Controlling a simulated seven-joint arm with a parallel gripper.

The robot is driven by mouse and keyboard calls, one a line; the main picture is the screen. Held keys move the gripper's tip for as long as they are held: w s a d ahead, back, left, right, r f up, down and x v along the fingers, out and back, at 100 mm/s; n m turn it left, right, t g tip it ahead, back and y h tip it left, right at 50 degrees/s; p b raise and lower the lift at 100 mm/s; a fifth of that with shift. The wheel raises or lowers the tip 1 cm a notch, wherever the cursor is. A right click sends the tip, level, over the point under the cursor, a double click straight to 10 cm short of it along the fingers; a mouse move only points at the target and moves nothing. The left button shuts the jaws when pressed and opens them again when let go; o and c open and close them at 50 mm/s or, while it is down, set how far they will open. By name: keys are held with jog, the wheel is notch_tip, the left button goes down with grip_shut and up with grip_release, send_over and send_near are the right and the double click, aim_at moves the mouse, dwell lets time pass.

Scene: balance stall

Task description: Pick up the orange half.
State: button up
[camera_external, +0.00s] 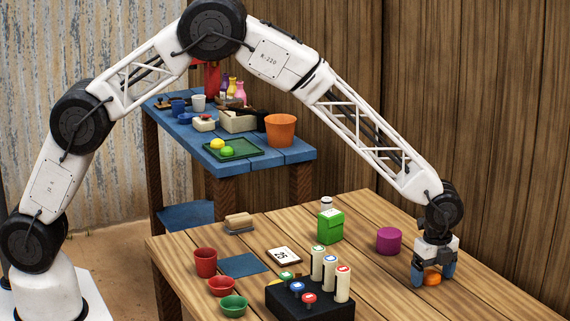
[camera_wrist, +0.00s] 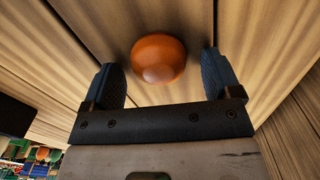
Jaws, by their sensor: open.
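The orange half (camera_external: 432,280) is a small rounded orange piece on the wooden table, near its right side. My gripper (camera_external: 433,277) is low over it, with a blue finger on each side. In the wrist view the orange half (camera_wrist: 158,59) lies between the two open dark-blue fingers of my gripper (camera_wrist: 163,72), toward their tips. Gaps show between it and both fingers, and the gap on the left looks narrower. Its underside is hidden.
A magenta cylinder (camera_external: 389,240) and a green box (camera_external: 330,226) stand left of my gripper. A black block with white posts (camera_external: 310,297) is at the front. Red cup (camera_external: 205,262) and bowls are at the left. The table's right side is clear.

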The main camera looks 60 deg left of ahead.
aim_at(433, 273)
jog(key=c, duration=1)
jog(key=shift+r, duration=0.7)
notch_tip(433, 273, up, 2)
jog(key=shift+r, duration=0.1)
jog(key=s+a, duration=0.2)
jog(key=s, duration=0.2)
jog(key=s+a+r, duration=0.1)
jog(key=s+a, duration=0.1)
jog(key=s, duration=0.3)
jog(key=s+a, duration=0.3)
jog(key=s, duration=0.2)
jog(key=shift+s+a+r, duration=0.1)
jog(key=shift+r, duration=0.1)
dwell(0.3)
